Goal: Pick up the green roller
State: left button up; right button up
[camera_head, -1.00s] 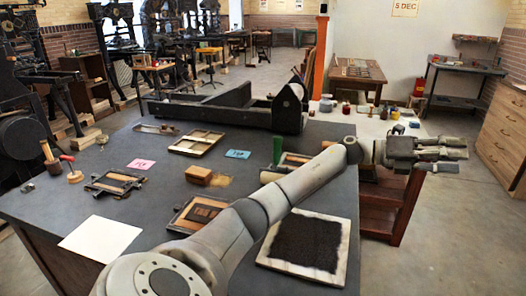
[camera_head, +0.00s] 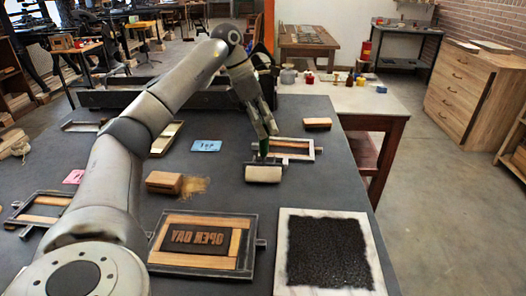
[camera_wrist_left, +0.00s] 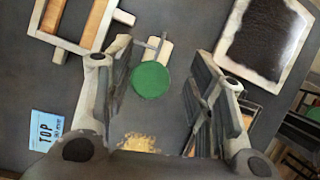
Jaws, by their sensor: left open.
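The green roller has a green handle (camera_head: 265,152) standing upright above its cream cylinder (camera_head: 263,174), on the dark table. My left gripper (camera_head: 265,132) points down at the handle from above, and its fingers partly hide it. In the left wrist view the handle's round green end (camera_wrist_left: 150,80) shows between the two spread fingers of the left gripper (camera_wrist_left: 162,95), nearer the left finger. The roller's cream cylinder (camera_wrist_left: 157,51) shows just beyond it. The left gripper is open and holds nothing. My right gripper is not in view.
A framed type block (camera_head: 199,242) and a black inked slab (camera_head: 330,252) lie in front. A wooden block (camera_head: 177,183) is left of the roller, a blue card (camera_head: 206,146) behind left. A wooden frame (camera_head: 312,150) sits close behind right. Bare table lies right of the roller.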

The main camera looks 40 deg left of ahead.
aim_at(264, 145)
pick_arm(q)
jog(key=shift+f, duration=0.7)
jog(key=x, duration=0.4)
jog(key=shift+a+f, duration=0.1)
jog(key=shift+f, duration=0.15)
jog(key=shift+w+f, duration=0.1)
jog(key=c, duration=0.9)
jog(key=shift+c, duration=0.7)
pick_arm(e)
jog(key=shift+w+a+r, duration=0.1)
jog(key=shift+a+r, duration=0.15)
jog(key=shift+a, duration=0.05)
